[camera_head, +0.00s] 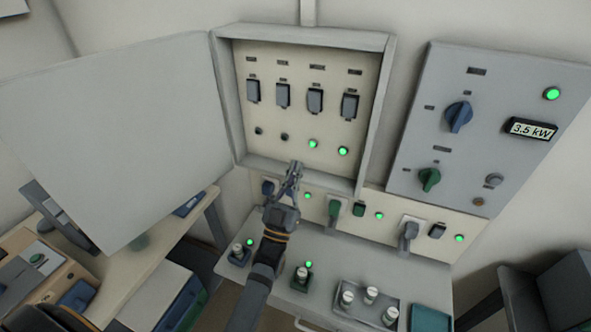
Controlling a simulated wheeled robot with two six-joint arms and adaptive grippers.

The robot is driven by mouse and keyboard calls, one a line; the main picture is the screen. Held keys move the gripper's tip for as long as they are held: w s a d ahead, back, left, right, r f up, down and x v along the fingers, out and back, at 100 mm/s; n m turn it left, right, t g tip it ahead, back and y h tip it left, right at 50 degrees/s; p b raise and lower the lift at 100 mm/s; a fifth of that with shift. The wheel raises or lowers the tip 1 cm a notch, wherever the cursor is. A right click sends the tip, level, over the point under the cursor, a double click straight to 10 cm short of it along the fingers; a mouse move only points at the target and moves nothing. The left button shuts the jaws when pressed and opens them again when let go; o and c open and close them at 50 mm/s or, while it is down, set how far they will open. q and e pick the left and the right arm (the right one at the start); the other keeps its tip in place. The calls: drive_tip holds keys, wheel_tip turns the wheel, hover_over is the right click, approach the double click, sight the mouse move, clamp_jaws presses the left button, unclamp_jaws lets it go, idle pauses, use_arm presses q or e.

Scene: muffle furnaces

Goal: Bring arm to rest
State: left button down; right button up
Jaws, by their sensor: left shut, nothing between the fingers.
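My left gripper (294,170) is shut and empty. It points up at the lower edge of the open wall cabinet (386,90), in front of the socket strip. My left arm comes up from the bottom of the view, over the grey bench. My right gripper is not in view.
The cabinet door (110,130) swings wide to the left. The cabinet holds several dark switches and two lit green lamps (312,143). A grey control panel (480,150) with knobs and a "3.5 kW" display (531,129) hangs right. Small jars stand on the bench, some in a tray (350,313).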

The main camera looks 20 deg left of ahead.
use_arm(q)
drive_tip(key=s+a+f+g+y, duration=0.1)
drive_tip(key=a+f+g, duration=0.2)
drive_tip(key=f+g, duration=0.4)
drive_tip(key=s+a+f+g+y, duration=0.1)
drive_tip(key=a+f+g, duration=0.1)
drive_tip(key=f+g, duration=0.45)
drive_tip(key=s+a+f+g, duration=0.1)
drive_tip(key=s+f+g, duration=0.4)
drive_tip(key=s, duration=0.5)
drive_tip(key=s+f+g, duration=0.4)
drive_tip(key=s+f, duration=0.1)
drive_tip(key=s, duration=0.5)
wheel_tip(320, 180, down, 24)
drive_tip(key=s+a+g, duration=0.2)
drive_tip(key=a, duration=0.1)
drive_tip(key=s+a+f, duration=0.1)
drive_tip(key=s+f, duration=1.7)
drive_tip(key=s, duration=0.1)
drive_tip(key=shift+a+f+g, duration=0.15)
drive_tip(key=shift+f+g, duration=0.05)
drive_tip(key=shift+g, duration=0.15)
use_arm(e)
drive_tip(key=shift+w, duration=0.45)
use_arm(q)
drive_tip(key=shift+s, duration=0.1)
